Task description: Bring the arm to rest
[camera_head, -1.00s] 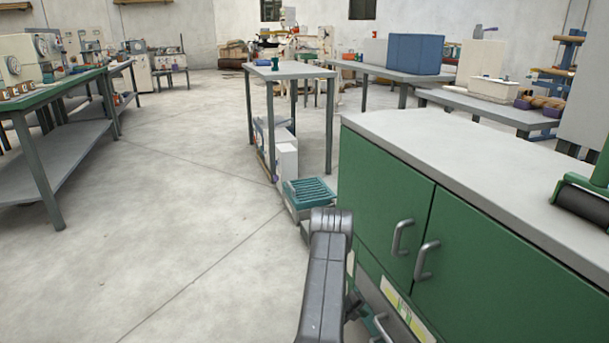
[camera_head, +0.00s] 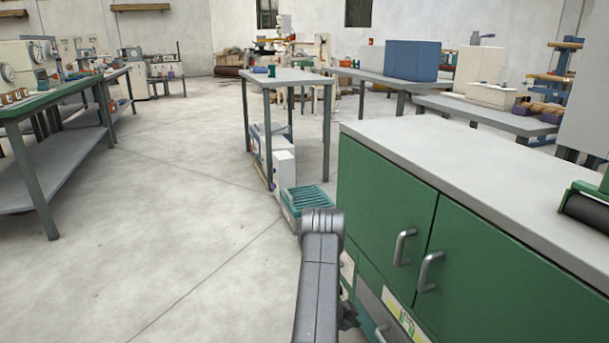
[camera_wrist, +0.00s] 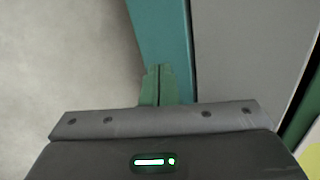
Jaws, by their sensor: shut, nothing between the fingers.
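My arm (camera_head: 320,275) shows as a grey link at the bottom middle of the head view, beside the front of a green cabinet (camera_head: 385,210). My gripper (camera_wrist: 158,85) shows in the wrist view as two short green fingers close together, with nothing between them. It points down past a teal strip (camera_wrist: 163,35) and a grey panel (camera_wrist: 235,50). In the head view the gripper is mostly hidden by the arm link and the frame's lower edge.
The cabinet with two handles stands close on the right. Ahead is a tall grey table (camera_head: 285,76) with a teal crate (camera_head: 308,197) on the floor near it. A long bench (camera_head: 55,160) stands at left. The floor (camera_head: 170,240) between is clear.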

